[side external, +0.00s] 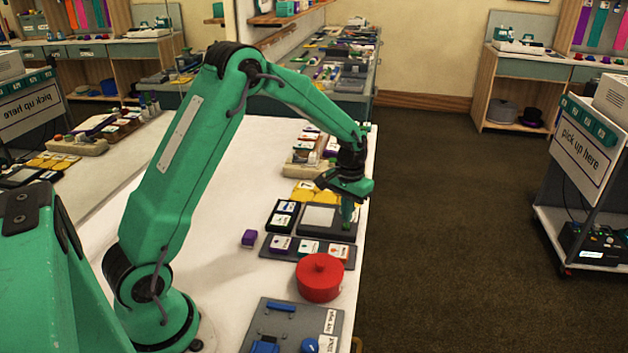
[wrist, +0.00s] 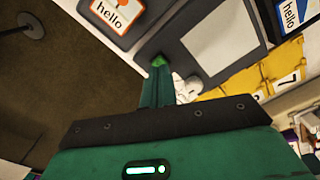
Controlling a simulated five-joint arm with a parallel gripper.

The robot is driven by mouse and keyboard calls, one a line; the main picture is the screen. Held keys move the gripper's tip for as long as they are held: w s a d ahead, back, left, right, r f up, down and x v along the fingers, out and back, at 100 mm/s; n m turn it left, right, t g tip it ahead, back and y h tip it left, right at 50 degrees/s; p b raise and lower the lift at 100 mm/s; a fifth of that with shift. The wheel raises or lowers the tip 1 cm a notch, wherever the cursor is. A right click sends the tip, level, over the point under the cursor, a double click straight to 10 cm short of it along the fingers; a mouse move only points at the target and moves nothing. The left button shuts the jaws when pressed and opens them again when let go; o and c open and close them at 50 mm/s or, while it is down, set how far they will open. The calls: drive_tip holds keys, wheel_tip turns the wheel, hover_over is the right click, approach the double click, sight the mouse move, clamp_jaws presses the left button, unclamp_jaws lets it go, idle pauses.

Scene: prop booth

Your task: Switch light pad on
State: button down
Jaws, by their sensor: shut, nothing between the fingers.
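The light pad (side external: 330,234) is a dark flat slab with a pale square panel, lying near the right edge of the white table. It also shows in the wrist view (wrist: 187,62), where its panel looks grey; I cannot tell whether it is lit. A small bright green spot, seemingly a button (wrist: 158,61), shows at the pad's corner. My gripper (side external: 347,212) is shut and empty, pointing down over the pad's right side. In the wrist view its closed fingers (wrist: 157,75) end right at the green spot and partly cover it. I cannot tell whether they touch it.
A card rack (side external: 309,249) lies just in front of the pad, and a dark card holder (side external: 283,216) is left of it. Yellow tiles (side external: 308,193) lie behind.

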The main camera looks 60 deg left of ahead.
sight(346, 225)
drive_tip(key=shift+f, duration=0.15)
drive_tip(key=shift+f, duration=1.4)
drive_tip(key=shift+r, duration=3.15)
